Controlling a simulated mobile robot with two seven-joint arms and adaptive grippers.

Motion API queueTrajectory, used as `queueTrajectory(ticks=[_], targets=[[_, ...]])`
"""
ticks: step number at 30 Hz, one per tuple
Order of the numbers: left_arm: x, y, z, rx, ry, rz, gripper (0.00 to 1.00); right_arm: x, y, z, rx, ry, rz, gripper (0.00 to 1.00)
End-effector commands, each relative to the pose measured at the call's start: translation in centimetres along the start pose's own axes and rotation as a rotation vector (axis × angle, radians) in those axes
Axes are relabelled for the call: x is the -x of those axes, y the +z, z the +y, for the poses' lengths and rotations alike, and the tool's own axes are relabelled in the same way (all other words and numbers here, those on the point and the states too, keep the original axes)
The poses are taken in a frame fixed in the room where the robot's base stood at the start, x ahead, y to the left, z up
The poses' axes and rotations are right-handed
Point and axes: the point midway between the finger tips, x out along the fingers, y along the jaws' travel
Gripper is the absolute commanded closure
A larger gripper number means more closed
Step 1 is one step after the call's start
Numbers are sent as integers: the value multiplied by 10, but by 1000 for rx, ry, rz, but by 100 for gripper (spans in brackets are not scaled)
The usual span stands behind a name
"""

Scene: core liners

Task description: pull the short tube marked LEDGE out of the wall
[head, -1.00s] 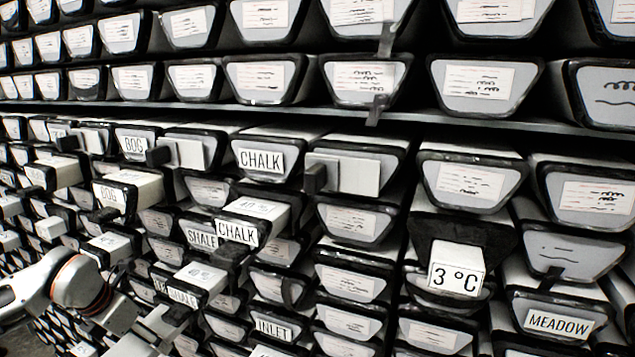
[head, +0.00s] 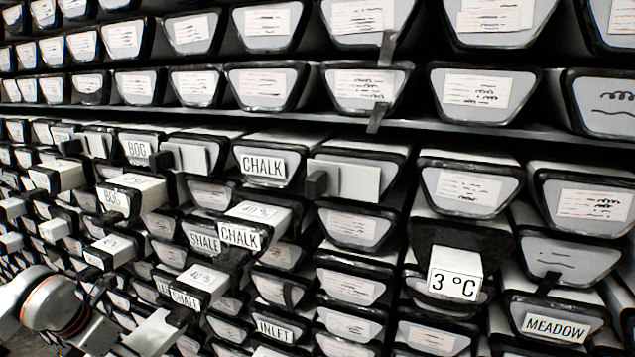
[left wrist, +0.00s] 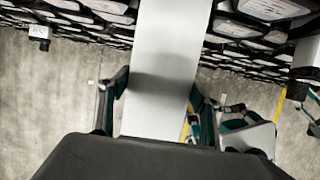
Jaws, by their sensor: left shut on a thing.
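In the left wrist view, my left gripper (left wrist: 158,88) has its two dark fingers on either side of a long, plain pale grey tube (left wrist: 166,35) and is shut on it. The tube runs from near the palm up to the wall of liners at the top edge. Its front end and any marking are hidden, and I cannot read LEDGE anywhere. I cannot tell whether its far end is still in the wall. In the head view, my left arm (head: 58,305) shows at the lower left; its fingers cannot be made out. My right gripper is not in view.
MEADOW (head: 557,326) is at the lower right, INLET (head: 276,330) at the bottom middle. A shelf edge (head: 400,122) crosses above. Bare floor (left wrist: 50,110) shows below the wall.

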Motion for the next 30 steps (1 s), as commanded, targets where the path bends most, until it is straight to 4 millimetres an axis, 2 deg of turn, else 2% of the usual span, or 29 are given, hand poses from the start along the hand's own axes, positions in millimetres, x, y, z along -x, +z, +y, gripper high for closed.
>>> queueTrajectory(ticks=[30], targets=[[26, -56, 1, -2, 3, -7, 92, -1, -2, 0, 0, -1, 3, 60]])
